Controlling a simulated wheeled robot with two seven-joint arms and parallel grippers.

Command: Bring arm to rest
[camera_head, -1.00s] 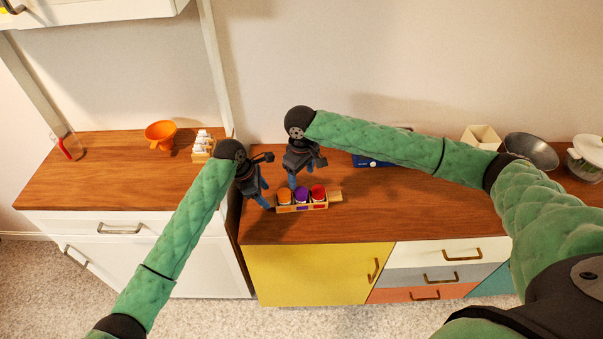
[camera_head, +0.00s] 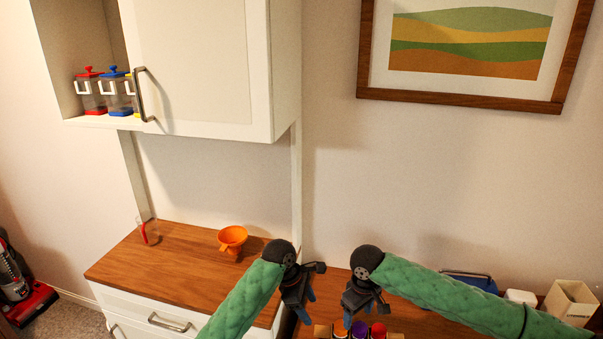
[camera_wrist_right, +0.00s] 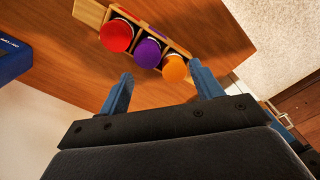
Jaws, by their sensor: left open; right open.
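My left gripper (camera_head: 300,312) is open in the head view, at the gap between the two counters. My right gripper (camera_head: 358,312) is open just to its right, above the right counter. In the right wrist view the right gripper's blue fingers (camera_wrist_right: 163,90) are apart with nothing between them. A wooden rack holds an orange-lidded jar (camera_wrist_right: 174,69), a purple-lidded jar (camera_wrist_right: 148,53) and a red-lidded jar (camera_wrist_right: 116,36) just beyond the fingertips. In the head view the rack (camera_head: 396,336) is cut off by the bottom edge.
A wall cabinet (camera_head: 195,65) with lidded canisters (camera_head: 117,92) hangs above. A blue box (camera_head: 470,281) and a cream container (camera_head: 570,301) stand at right.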

